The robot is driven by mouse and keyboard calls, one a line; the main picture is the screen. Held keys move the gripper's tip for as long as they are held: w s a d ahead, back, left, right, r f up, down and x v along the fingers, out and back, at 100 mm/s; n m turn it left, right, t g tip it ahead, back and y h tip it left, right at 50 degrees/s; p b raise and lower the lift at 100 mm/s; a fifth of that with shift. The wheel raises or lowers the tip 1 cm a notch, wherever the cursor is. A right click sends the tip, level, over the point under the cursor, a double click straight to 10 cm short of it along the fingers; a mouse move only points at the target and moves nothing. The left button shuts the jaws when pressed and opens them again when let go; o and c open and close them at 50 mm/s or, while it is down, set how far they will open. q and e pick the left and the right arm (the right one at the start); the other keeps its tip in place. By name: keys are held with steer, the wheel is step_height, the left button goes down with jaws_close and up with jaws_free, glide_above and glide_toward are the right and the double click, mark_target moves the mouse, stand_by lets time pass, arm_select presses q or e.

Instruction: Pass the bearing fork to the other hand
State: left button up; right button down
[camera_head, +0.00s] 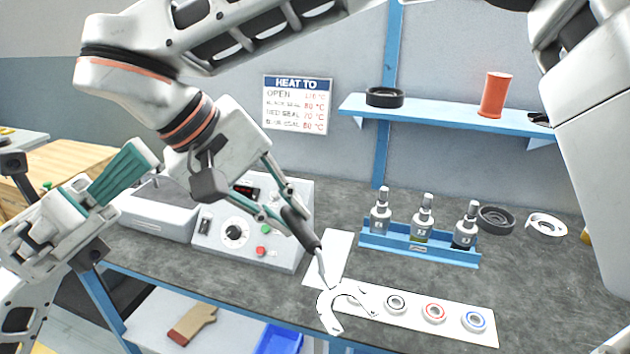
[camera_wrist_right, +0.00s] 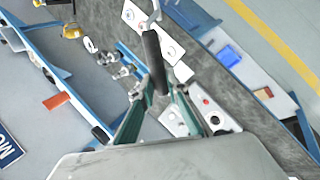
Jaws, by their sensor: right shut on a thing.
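The bearing fork (camera_head: 342,299) has a dark handle (camera_head: 301,228) and a pale, open curved head. My right gripper (camera_head: 287,209) is shut on the handle, and the fork slants down with its head over the front of the bench. In the right wrist view, the dark handle of the bearing fork (camera_wrist_right: 154,60) runs up from between the green fingers of my right gripper (camera_wrist_right: 158,98); most of its head is cut off at the top edge. My left gripper (camera_head: 124,174) is at the left, apart from the fork. Its green fingers overlap, so its opening is unclear.
A white control box (camera_head: 258,238) stands behind my right gripper. A white strip (camera_head: 455,325) with several ringed bearings lies near the fork's head. A blue shelf (camera_head: 447,112) is on the wall. The bench right of the rack has free room.

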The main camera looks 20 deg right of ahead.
arm_select(q)
steer(key=s+d+m+t+y, duration=0.1)
steer(key=s+m+t+y, duration=0.1)
steer(key=s+m+y, duration=0.55)
steer(key=n+t+y, duration=0.2)
steer(key=t+y, duration=0.8)
steer(key=t, duration=0.9)
glide_toward(312, 237)
steer(key=shift+m+h, duration=0.25)
steer(key=x, duration=1)
steer(key=shift+a, duration=0.2)
